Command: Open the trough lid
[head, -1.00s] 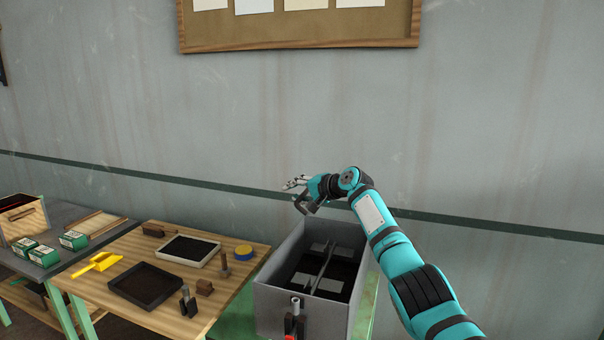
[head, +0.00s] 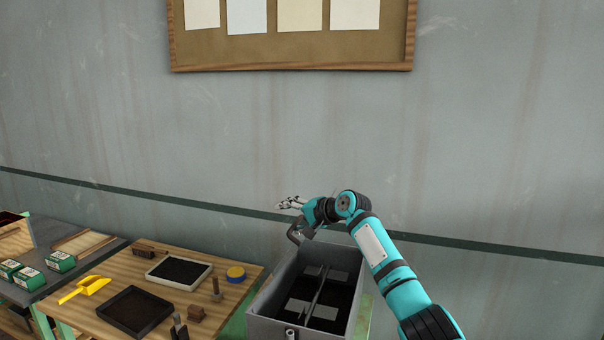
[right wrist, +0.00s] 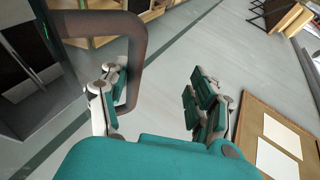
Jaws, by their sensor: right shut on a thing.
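The trough (head: 262,300) is a grey box with a dark inside, a thin divider and light grey plates. It stands low in the head view, left of my right forearm. My right gripper (head: 290,203) is above its far left corner. A dark loop handle (head: 297,233) hangs just under the gripper. In the right wrist view the brown handle (right wrist: 95,22) lies against the left finger of my right gripper (right wrist: 155,85), which is shut on it, though the fingers look far apart. I cannot clearly tell the lid from the trough's walls. My left gripper is out of view.
The wall with a cork board (head: 290,52) is behind. A short post (head: 290,334) stands at the trough's front.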

